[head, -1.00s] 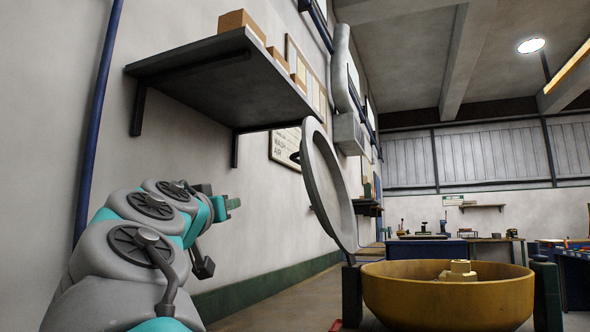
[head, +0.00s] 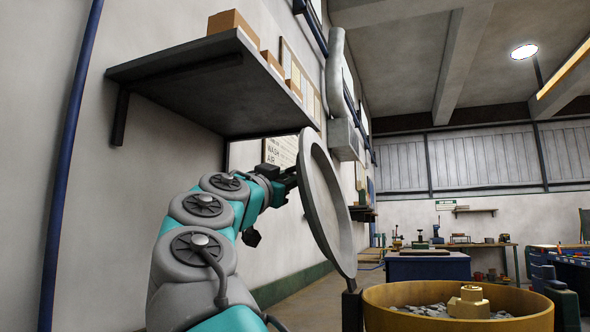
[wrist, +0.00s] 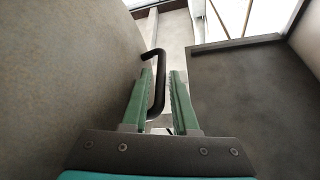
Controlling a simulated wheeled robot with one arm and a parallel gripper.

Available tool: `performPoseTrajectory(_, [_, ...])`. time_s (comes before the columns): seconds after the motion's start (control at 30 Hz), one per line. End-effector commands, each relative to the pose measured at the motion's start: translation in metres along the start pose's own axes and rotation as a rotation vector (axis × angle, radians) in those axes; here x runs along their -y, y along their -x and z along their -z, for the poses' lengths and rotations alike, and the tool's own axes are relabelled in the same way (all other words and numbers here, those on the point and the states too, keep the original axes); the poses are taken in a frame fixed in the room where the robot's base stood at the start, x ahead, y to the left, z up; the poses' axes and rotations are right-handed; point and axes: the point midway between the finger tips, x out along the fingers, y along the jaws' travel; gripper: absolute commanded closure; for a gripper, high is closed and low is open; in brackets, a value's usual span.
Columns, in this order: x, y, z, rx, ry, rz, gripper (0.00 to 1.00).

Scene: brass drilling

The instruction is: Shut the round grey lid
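The round grey lid (head: 325,205) stands raised on edge, tilted, at the left rim of the yellow round tub (head: 400,295) in the head view. In the wrist view the lid's broad face (wrist: 65,70) fills the left side. A black bent handle (wrist: 160,65) sticks out from it. My gripper (head: 287,181) is at the lid's left side, near its upper part. The tips in the head view are partly hard to make out.
A dark wall shelf (head: 215,85) with boxes hangs just above my arm and gripper. The tub holds grey bits and a brass-coloured part (head: 468,302). Workbenches (head: 428,265) stand farther back.

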Motion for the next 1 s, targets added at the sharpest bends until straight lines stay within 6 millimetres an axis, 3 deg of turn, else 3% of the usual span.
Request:
performPoseTrajectory(0.2, [0.001, -0.016, -0.001, 0.002, 0.002, 0.001, 0.73])
performPoseTrajectory(0.47, [0.000, -0.017, -0.001, 0.001, 0.002, 0.001, 0.73])
performPoseTrajectory(0.7, [0.000, -0.016, -0.001, 0.001, 0.003, 0.001, 0.99])
performPoseTrajectory(1.0, [0.000, -0.016, -0.001, 0.001, 0.002, 0.001, 1.00])
